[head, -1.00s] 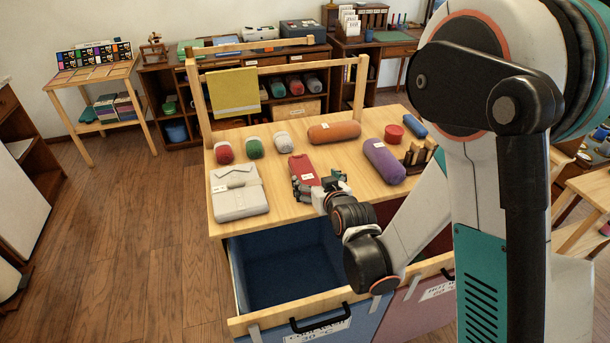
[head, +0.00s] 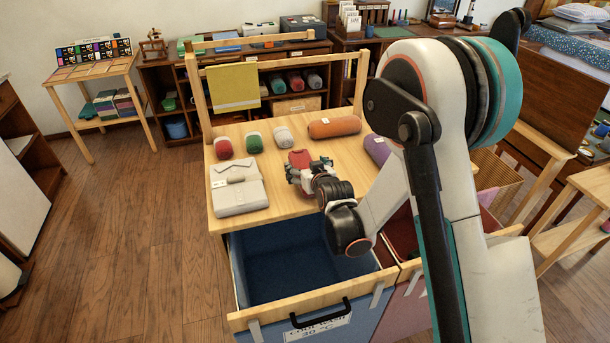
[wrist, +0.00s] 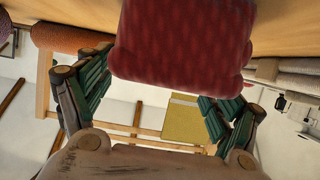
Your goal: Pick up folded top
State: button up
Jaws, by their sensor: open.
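The red folded top (head: 299,157) lies on the wooden tabletop (head: 275,195), with a small white label on it. Its near part is hidden by my gripper (head: 309,173), which is at its near end. In the wrist view the ribbed red top (wrist: 185,42) fills the upper middle, between and partly beyond the two green-padded fingers of my gripper (wrist: 153,97). The fingers are spread apart, one on either side of the top. I cannot tell whether either finger touches it.
A grey folded garment (head: 237,190) lies left of the top. An open blue drawer (head: 285,262) juts out below. A yellow cloth (head: 233,88) hangs behind.

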aim_at(306, 167)
jog(key=x, duration=0.3)
jog(key=shift+f+b, duration=0.15)
jog(key=shift+b, duration=0.25)
jog(key=shift+s, duration=0.1)
jog(key=c, duration=1.2)
jog(key=shift+o, duration=0.2)
jog(key=shift+r+p, duration=0.35)
jog(key=shift+r, duration=0.3)
jog(key=shift+c, duration=1.4)
notch_tip(306, 167, up, 19)
jog(key=p, duration=0.7)
jog(key=shift+f, duration=0.1)
